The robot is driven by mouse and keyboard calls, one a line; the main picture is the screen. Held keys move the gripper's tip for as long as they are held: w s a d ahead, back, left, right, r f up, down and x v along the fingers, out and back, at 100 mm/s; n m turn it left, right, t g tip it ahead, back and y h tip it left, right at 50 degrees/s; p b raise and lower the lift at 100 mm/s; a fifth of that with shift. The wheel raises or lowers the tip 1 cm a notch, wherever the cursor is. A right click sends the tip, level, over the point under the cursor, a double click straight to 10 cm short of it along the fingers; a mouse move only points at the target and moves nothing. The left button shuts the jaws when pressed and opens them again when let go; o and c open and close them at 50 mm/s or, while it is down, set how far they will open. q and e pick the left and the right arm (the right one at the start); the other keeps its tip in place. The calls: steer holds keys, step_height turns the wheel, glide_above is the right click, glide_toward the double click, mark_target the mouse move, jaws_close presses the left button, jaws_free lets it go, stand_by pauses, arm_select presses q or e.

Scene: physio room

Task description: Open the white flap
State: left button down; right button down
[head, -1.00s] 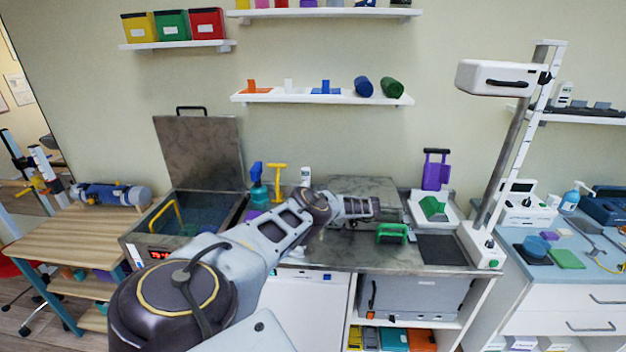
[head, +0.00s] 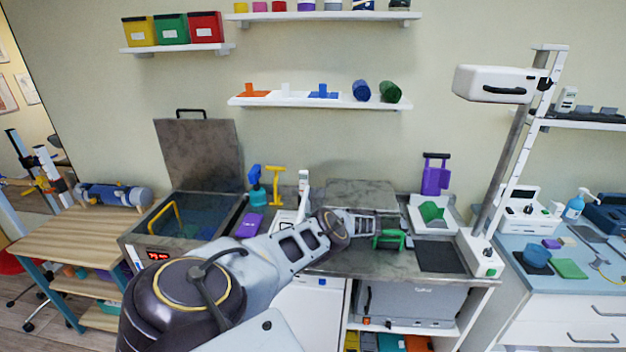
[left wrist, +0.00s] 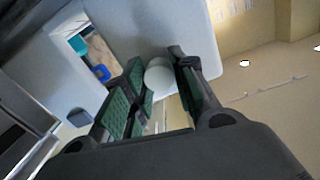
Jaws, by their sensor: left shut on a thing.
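A white panel (head: 308,315) with a small blue mark closes the front below the counter; I cannot tell for sure that it is the flap. A broad white surface (left wrist: 160,28) lies behind the fingers. What the knob is fixed to is partly hidden. My right gripper is not in view.
A basin with a raised lid (head: 200,155) stands left. A pole-mounted white box (head: 500,83) overhangs at right.

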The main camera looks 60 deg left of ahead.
arm_select(q)
steer(key=shift+w+d+f, duration=0.1)
stand_by(0.5)
steer(key=c, duration=1.1)
jaws_free()
